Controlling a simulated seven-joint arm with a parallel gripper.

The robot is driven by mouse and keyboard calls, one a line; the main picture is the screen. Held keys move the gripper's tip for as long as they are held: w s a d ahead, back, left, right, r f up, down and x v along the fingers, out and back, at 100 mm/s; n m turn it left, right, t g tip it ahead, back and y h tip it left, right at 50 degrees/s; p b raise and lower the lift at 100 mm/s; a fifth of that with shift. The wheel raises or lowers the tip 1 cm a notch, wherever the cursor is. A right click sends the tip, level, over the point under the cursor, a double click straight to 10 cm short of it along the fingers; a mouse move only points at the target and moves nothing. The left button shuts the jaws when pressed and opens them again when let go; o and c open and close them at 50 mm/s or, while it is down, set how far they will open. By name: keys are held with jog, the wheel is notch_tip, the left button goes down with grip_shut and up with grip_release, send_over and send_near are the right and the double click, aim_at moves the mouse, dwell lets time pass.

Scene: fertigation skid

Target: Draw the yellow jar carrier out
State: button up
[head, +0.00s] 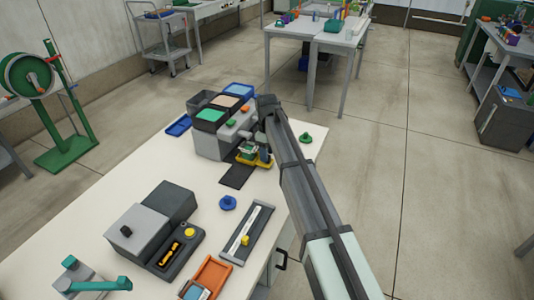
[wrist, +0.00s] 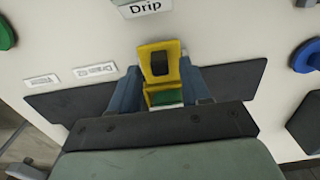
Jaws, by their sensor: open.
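The yellow jar carrier (head: 263,163) sits low at the front of the grey skid unit (head: 208,145), partly hidden by my arm in the head view. In the wrist view the yellow carrier (wrist: 171,49) has a dark block in its upper part and a green and white piece lower down. My gripper (wrist: 160,85) is open, with one blue-grey finger on each side of the carrier. I cannot tell whether the fingers touch it. The head view shows my gripper over the carrier, where the fingertips are too small to make out.
A dark mat (head: 237,175) lies in front of the unit. A blue knob (head: 228,203) and a grey rail tray (head: 247,234) are nearer, and a green knob (head: 306,138) is to the right. A label reading "Drip" (wrist: 146,7) is above the carrier. White tabletop (head: 190,178) is free at left.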

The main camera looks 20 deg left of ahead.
jog(key=shift+f, duration=0.35)
grip_shut()
dwell(0.3)
